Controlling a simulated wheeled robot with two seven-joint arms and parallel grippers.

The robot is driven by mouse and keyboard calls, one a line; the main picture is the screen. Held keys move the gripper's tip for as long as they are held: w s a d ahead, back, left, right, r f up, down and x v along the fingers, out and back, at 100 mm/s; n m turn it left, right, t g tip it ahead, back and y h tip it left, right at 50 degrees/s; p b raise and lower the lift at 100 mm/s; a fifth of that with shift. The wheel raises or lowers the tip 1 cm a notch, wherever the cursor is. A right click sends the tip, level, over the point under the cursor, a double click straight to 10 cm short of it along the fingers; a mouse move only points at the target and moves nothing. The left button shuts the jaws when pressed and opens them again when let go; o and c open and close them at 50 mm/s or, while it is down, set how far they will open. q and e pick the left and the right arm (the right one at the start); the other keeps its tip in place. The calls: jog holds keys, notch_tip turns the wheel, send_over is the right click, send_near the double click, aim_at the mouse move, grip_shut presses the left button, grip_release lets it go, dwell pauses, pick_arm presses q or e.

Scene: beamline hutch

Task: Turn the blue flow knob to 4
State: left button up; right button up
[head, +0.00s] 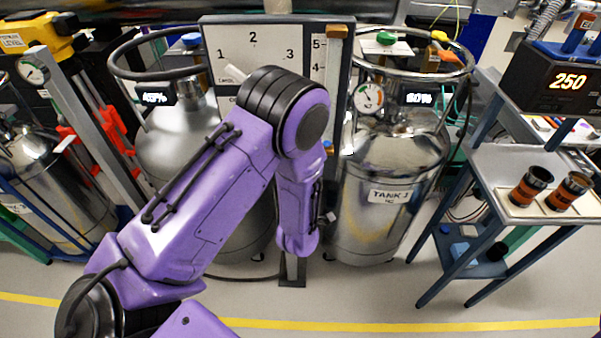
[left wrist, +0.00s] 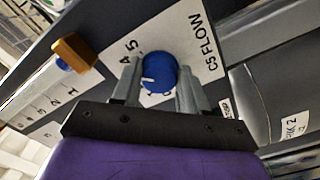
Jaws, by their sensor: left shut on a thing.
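In the left wrist view the blue flow knob (left wrist: 158,72) sits on a white plate marked "CS FLOW" (left wrist: 199,53). The digits 5 and 4 show beside it, and other digits are hidden by the fingers or the knob. A short white mark on the knob points left and slightly down in the picture; I cannot tell its exact reading. My left gripper (left wrist: 157,84) is shut on the knob, one finger on each side. In the head view my purple left arm covers the knob and fingertips. My right gripper is in neither view.
The upright panel (head: 208,32) has a 1-2-3 dial plate and a scale with an orange block (head: 337,31), also in the left wrist view (left wrist: 76,52). Silver tanks stand left (head: 165,150) and right (head: 385,200). A cart (head: 500,165) with two dark cups is at right.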

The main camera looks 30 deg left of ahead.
pick_arm(q)
jog(key=shift+f+m, duration=0.1)
jog(key=shift+m, duration=0.4)
jog(key=o, duration=1.1)
jog(key=shift+c, duration=0.2)
jog(key=b+v, duration=0.2)
jog(key=v, duration=0.8)
jog(key=shift+s+b, duration=0.35)
jog(key=shift+d, duration=0.2)
